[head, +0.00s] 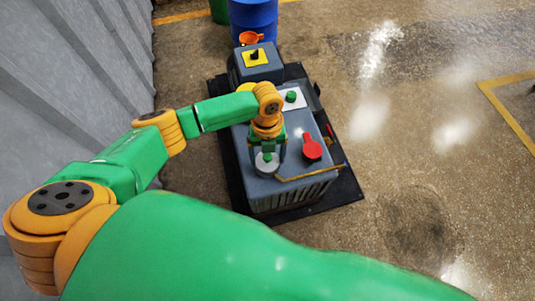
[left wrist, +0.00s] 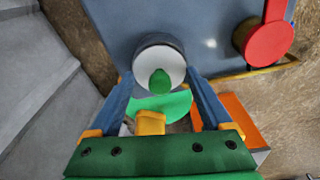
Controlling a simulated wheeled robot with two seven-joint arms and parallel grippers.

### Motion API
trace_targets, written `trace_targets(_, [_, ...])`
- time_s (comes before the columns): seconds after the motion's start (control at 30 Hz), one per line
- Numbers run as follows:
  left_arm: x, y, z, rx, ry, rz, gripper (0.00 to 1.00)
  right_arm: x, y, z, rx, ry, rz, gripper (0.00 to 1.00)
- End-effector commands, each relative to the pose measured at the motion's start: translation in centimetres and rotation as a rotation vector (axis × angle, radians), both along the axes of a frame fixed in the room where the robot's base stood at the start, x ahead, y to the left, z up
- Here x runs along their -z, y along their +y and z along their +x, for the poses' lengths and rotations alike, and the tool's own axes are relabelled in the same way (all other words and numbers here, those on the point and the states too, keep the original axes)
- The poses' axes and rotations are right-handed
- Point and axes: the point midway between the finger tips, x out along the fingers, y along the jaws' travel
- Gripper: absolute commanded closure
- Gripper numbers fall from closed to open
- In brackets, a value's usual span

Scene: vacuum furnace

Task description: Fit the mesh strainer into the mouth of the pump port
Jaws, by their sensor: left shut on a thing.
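My left gripper (head: 267,158) points down over the near left corner of the grey pump housing. In the left wrist view its two blue fingers (left wrist: 160,78) close on the sides of a pale round piece with a green knob, which I take to be the mesh strainer (left wrist: 160,54). It also shows in the head view (head: 264,168). The mesh itself cannot be made out. The strainer's underside and the mouth of the pump port are hidden, so I cannot tell whether it is seated. My right gripper is not in view.
A red round-ended handle (head: 311,147) stands right of the gripper on the grey housing (head: 290,190). A yellow rail (head: 312,174) runs along the near edge. Behind are a green button (head: 291,96) and a blue drum (head: 254,18). A corrugated wall (head: 95,60) stands left; the right floor is open.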

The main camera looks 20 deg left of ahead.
Motion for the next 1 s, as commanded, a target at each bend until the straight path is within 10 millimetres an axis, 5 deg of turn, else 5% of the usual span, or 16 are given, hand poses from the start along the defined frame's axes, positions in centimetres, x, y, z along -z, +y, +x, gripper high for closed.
trace_targets(0.33, [0.4, 0.0, 0.0, 0.0, 0.0, 0.0, 0.73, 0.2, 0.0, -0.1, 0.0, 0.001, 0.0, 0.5])
trace_targets(0.37, [0.3, 0.0, 0.0, 0.0, 0.0, 0.0, 0.09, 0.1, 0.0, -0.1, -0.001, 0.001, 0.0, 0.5])
trace_targets(0.4, [0.3, 0.0, 0.0, 0.001, 0.0, 0.0, 0.0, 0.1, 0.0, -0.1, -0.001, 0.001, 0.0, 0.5])
trace_targets(0.67, [0.0, 0.0, 0.1, 0.0, -0.001, -0.001, 0.0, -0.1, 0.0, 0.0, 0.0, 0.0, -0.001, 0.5])
trace_targets(1.0, [-6.4, 0.3, 0.8, 0.001, -0.001, -0.001, 0.0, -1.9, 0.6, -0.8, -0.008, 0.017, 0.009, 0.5])
